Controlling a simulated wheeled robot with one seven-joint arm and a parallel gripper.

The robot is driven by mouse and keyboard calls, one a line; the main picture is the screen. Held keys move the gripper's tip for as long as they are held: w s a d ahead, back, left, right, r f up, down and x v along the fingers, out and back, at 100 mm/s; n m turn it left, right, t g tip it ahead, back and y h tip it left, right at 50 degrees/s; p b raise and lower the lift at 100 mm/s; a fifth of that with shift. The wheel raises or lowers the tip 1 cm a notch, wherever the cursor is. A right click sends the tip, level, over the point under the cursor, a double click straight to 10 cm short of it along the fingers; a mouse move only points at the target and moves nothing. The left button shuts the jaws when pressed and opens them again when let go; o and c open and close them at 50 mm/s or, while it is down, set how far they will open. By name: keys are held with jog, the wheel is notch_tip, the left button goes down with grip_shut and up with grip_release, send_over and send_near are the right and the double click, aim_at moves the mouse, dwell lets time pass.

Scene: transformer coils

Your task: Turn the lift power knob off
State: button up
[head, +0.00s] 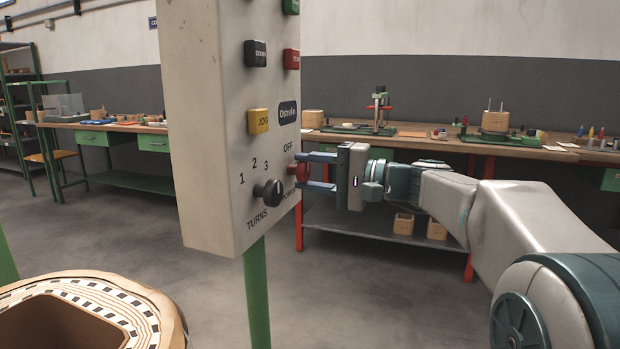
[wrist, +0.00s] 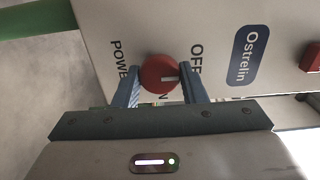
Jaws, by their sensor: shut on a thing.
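The red power knob (head: 299,171) sits on the right part of the grey control box (head: 228,120), below an OFF label. Part of the lettering around the knob is hidden by the fingers.
A black turns knob (head: 268,192) and a yellow JOG button (head: 258,121) are close by on the box. A wound coil (head: 95,290) stands at the lower left. Workbenches (head: 450,146) stand behind. The floor between is clear.

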dwell(0.3)
jog(key=o, duration=1)
jog(key=shift+d, duration=0.1)
jog(key=p+v, duration=0.3)
jog(key=v, duration=1)
jog(key=shift+s+d+p, duration=0.15)
jog(key=shift+d+p, duration=0.2)
jog(key=shift+p, duration=0.05)
